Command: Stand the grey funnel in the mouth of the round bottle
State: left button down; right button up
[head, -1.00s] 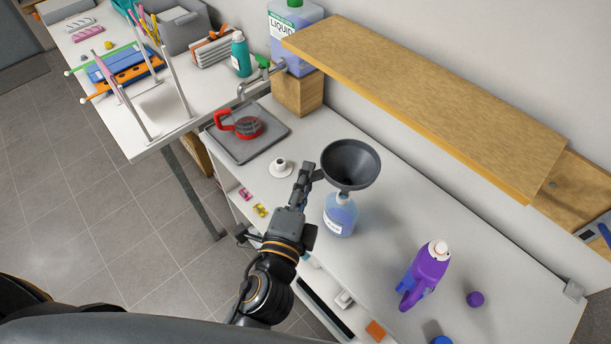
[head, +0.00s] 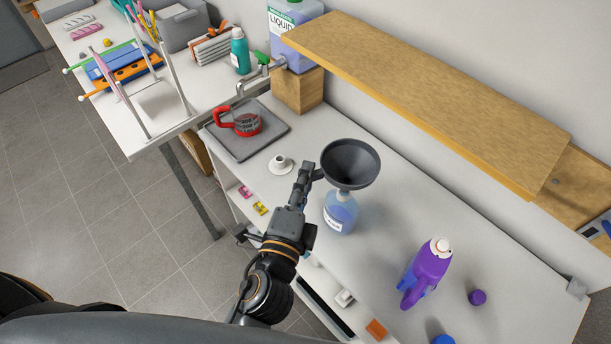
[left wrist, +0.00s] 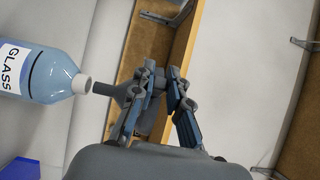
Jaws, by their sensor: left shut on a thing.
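The grey funnel (head: 350,166) is upright, wide cone up, directly above the round bottle (head: 341,216), which stands on the white bench and holds bluish liquid. My left gripper (head: 314,174) is shut on the funnel at its left side. In the left wrist view, the gripper (left wrist: 170,88) grips the funnel (left wrist: 123,92), and the spout's tip is right at the white mouth of the bottle (left wrist: 38,72). In the head view the cone hides the mouth. My right gripper is not in view.
A purple jug (head: 427,270) and a purple cap (head: 477,297) stand to the right of the bottle. A wooden shelf (head: 430,95) overhangs the back.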

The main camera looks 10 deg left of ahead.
pick_arm(q)
jog(key=shift+f+b, duration=1.95)
jog(key=shift+f, duration=0.05)
jog(key=c, duration=1.2)
grip_release()
jog(key=shift+s, duration=0.1)
jog(key=s, duration=0.8)
jog(key=s+a, duration=0.1)
jog(key=s, duration=0.2)
jog(key=shift+s, duration=0.4)
